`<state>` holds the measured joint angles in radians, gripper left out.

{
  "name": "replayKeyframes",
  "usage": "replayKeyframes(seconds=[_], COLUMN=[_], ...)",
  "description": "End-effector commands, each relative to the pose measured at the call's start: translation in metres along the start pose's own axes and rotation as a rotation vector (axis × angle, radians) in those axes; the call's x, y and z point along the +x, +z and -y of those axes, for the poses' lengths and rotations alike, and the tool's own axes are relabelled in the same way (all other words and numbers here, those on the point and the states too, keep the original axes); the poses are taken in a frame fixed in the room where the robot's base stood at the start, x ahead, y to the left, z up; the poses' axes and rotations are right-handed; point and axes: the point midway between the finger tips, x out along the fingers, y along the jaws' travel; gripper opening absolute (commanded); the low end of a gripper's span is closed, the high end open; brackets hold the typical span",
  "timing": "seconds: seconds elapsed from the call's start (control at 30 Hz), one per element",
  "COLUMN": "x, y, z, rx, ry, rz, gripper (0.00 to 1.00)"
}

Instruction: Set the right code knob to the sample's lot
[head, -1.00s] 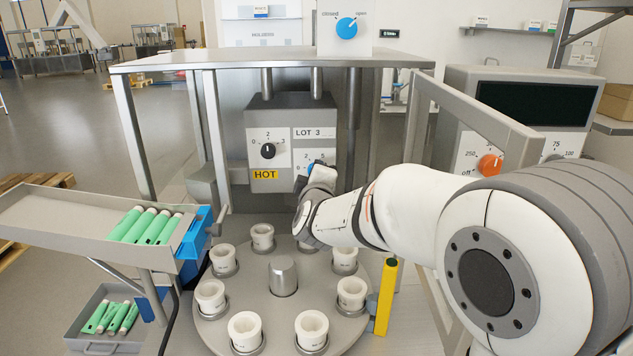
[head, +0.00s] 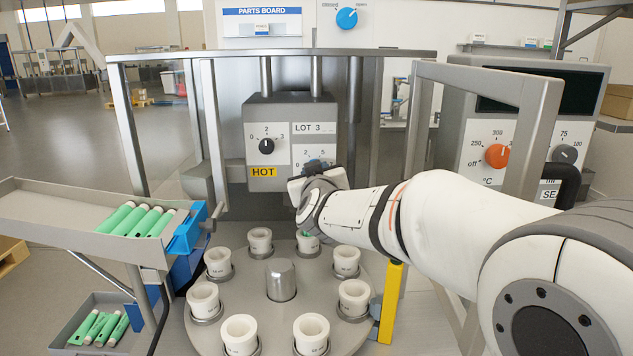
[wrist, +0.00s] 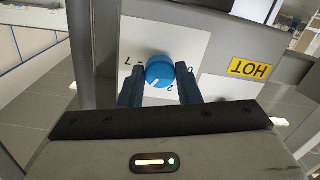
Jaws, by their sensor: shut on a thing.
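In the wrist view the blue knob (wrist: 159,72) sits between the two dark fingers of my gripper (wrist: 158,78). The fingers are shut on its sides. The dial appears upside down there.
A turntable (head: 262,295) with several white cups stands below my gripper. A yellow post (head: 390,302) is at its right. A tray (head: 85,225) of green tubes is at left. A metal frame (head: 487,80) and an oven with an orange knob (head: 496,155) are at right.

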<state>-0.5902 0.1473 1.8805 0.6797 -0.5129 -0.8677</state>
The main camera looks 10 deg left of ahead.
Motion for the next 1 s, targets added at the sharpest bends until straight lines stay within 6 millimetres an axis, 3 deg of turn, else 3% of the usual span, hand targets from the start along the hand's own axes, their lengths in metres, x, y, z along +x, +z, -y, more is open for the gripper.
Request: replayKeyframes(seconds=[1.0], x=[0.0001], y=[0.002], z=[0.0021], rx=[0.905], ry=[-0.032], rz=[-0.033], gripper=[0.07])
